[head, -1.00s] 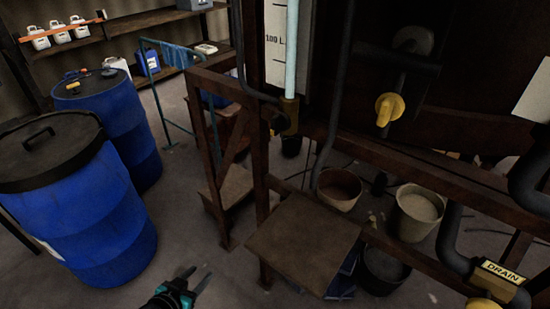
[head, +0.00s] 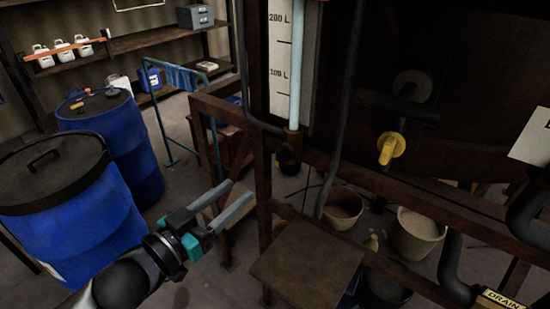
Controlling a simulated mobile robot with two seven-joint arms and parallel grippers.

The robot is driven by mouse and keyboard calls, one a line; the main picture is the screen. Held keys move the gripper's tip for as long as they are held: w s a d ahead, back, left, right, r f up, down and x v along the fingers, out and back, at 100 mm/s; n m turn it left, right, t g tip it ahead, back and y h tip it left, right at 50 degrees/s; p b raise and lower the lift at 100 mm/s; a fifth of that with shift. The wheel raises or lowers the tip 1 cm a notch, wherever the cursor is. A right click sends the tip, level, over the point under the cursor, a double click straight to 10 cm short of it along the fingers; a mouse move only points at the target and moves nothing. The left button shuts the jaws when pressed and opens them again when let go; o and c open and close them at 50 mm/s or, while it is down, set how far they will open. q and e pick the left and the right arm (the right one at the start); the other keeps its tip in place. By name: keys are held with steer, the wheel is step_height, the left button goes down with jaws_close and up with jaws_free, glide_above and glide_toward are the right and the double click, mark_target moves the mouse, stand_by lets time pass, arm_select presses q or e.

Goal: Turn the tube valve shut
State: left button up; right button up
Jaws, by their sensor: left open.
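A pale upright sight tube (head: 297,80) runs beside a white scale board (head: 280,60) marked 200 L and 100 L. At its foot is a dark valve fitting with a dull brass part (head: 291,140); its handle position is too dark to tell. A yellow-handled valve (head: 390,148) sticks out from the dark vat to the right. My left gripper (head: 240,192) is open and empty, its fingers pointing up and right, below and left of the tube's foot and apart from it. My right gripper is not in view.
A rusty frame rail (head: 420,188) crosses in front of the vat, and a brown platform (head: 306,262) stands below the tube. Buckets (head: 418,232) sit under the vat. Blue drums (head: 70,225) stand at left. A drain label (head: 500,301) shows at lower right.

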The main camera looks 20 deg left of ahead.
mark_target(277, 158)
arm_select(q)
steer(key=shift+p+x, duration=0.3)
steer(key=shift+x, duration=6.4)
steer(key=shift+f, duration=0.1)
steer(key=shift+c, duration=0.4)
jaws_close()
